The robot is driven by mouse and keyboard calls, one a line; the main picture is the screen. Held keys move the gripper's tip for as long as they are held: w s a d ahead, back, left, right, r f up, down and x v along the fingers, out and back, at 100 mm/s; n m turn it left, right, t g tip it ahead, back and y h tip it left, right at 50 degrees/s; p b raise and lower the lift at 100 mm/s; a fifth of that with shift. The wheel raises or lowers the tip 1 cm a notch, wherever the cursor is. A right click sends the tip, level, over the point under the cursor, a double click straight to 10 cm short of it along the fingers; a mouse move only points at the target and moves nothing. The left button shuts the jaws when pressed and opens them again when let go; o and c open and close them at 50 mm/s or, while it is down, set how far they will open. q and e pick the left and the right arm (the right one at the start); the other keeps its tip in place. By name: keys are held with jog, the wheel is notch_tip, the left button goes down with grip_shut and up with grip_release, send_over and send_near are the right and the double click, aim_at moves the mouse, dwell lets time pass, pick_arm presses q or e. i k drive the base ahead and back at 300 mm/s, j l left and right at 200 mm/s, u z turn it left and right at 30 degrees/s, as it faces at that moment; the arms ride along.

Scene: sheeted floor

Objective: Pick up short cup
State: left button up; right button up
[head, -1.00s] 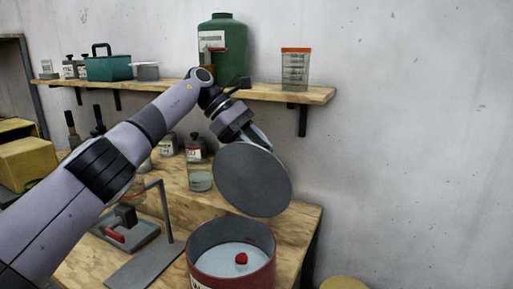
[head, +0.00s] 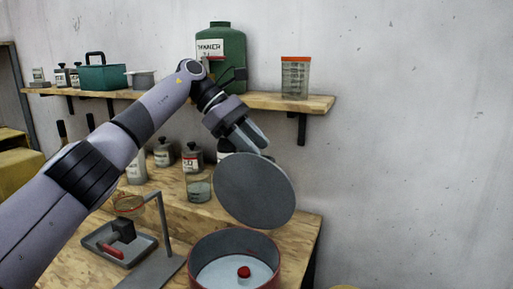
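A small clear glass cup (head: 199,189) stands upright on the wooden bench, left of a tilted grey round disc (head: 254,190). A small grey cup-like pot (head: 140,80) sits on the shelf. I cannot tell for sure which is the short cup. My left gripper (head: 252,140) is at the upper edge of the disc, above and right of the glass cup. Its fingertips are partly hidden behind the disc, so I cannot tell whether they grip it. My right gripper is not in view.
A red-rimmed round pot (head: 207,247) with a red knob inside stands below the disc. A grey stand (head: 165,225) and tray (head: 100,237) are on the bench to the left. The shelf (head: 262,101) holds a green jug (head: 232,62).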

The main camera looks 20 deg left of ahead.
aim_at(198, 181)
jog(key=k+j, duration=0.25)
jog(key=k, duration=0.85)
